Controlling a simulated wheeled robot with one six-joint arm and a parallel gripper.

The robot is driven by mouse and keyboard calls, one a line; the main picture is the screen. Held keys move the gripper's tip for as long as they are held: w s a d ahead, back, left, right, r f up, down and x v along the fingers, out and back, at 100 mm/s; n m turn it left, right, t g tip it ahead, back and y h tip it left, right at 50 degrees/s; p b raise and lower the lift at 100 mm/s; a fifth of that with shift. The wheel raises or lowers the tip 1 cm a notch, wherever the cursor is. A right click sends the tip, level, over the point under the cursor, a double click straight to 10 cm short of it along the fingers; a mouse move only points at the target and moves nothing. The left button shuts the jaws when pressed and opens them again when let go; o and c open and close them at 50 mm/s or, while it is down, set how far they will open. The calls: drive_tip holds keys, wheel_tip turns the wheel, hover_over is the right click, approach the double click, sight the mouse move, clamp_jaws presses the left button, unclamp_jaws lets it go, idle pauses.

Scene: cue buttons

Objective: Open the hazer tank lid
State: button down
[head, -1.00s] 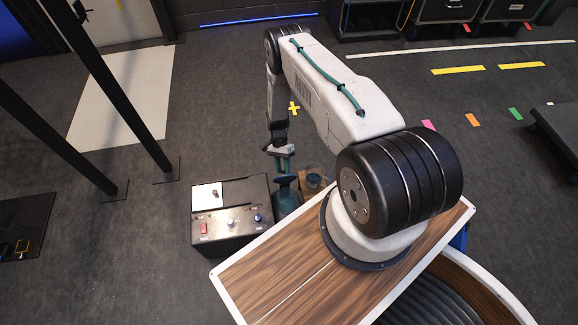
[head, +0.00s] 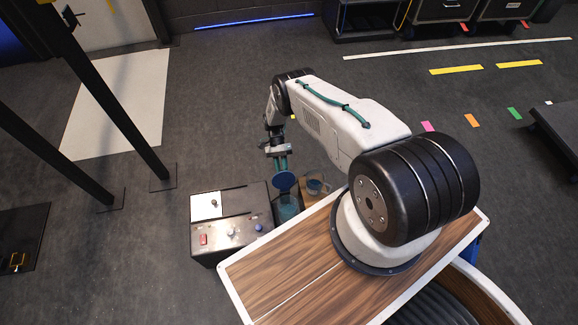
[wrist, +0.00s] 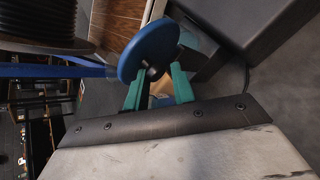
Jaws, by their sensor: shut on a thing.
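The hazer (head: 232,228) is a dark box with a pale top panel, a red switch and knobs, at the lower middle left of the head view. Its translucent blue tank (head: 289,209) is on its right side. The round blue lid (head: 284,182) is tilted up above the tank, its disc face showing. My gripper (head: 281,165), with teal fingers, is at the lid's far side. In the wrist view, the fingers of my gripper (wrist: 152,82) are shut on the small dark knob of the lid (wrist: 147,48). The lid hides most of the tank there.
A blue cup (head: 316,184) stands on a small wooden surface just right of the tank. My wood-topped base is close in front. Black posts (head: 110,100) stand at the left. The floor beyond the hazer is mostly clear.

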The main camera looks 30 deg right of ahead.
drive_tip(key=shift+s+a+f, duration=0.15)
drive_tip(key=shift+a+f, duration=0.15)
drive_tip(key=shift+a, duration=0.05)
drive_tip(key=c, duration=1.3)
unclamp_jaws()
drive_tip(key=shift+a+f, duration=0.1)
drive_tip(key=shift+o, duration=0.2)
drive_tip(key=shift+s+d, duration=0.1)
drive_tip(key=shift+d, duration=0.25)
drive_tip(key=v, duration=0.8)
drive_tip(key=shift+d+f, duration=0.1)
